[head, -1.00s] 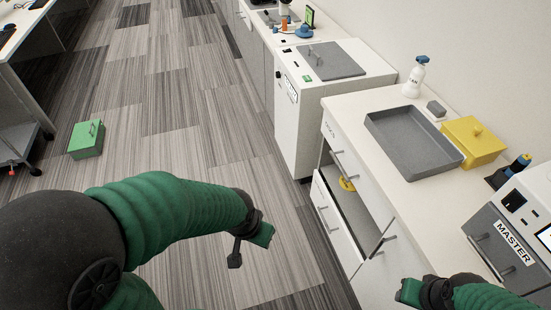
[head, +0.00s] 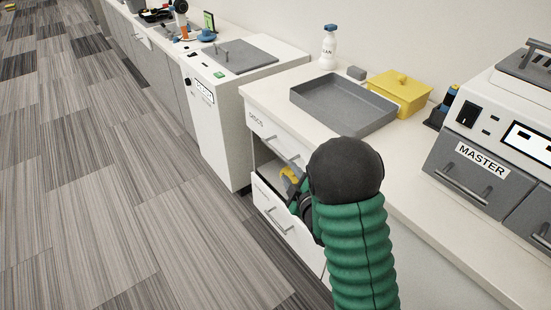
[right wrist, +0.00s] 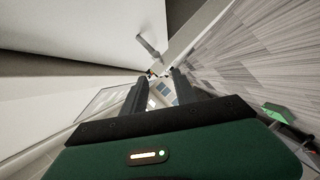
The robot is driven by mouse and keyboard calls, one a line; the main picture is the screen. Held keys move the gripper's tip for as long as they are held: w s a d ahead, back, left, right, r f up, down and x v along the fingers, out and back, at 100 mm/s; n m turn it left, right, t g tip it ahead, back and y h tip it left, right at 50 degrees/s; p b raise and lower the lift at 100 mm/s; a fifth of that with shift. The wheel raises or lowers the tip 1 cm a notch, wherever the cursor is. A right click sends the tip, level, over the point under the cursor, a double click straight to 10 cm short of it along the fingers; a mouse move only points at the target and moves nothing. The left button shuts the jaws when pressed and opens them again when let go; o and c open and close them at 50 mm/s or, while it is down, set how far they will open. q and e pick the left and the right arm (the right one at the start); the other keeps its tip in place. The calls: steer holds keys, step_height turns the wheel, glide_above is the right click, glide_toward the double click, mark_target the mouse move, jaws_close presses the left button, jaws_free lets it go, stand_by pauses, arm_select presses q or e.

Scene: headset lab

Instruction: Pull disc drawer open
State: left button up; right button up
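The disc drawer (head: 284,138), a white front marked DISCS, is the top drawer of the white cabinet. It looks shut. My right gripper (right wrist: 158,90) shows two dark fingers apart with nothing between them. In the right wrist view a grey bar handle (right wrist: 148,46) on a white panel lies beyond the fingertips, apart from them. I cannot tell which drawer it belongs to. In the head view my right arm is in front of the cabinet, its gripper mostly hidden, below the disc drawer. My left gripper is out of view.
Below the disc drawer is an open gap with a yellow item (head: 289,174) and a lower white drawer (head: 268,205). A grey tray (head: 365,128), yellow box (head: 398,92), white bottle (head: 328,50) and MASTER unit (head: 455,150) stand on top. The floor at left is clear.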

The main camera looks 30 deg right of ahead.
mark_target(277, 154)
steer(key=b+x, duration=0.1)
steer(key=x, duration=0.5)
steer(key=b+x, duration=0.1)
steer(key=x, duration=0.6)
steer(key=shift+w+d+f, duration=0.15)
steer(key=shift+d+f, duration=0.1)
steer(key=shift+f, duration=0.05)
steer(key=shift+w, duration=0.25)
jaws_close()
steer(key=shift+f, duration=0.1)
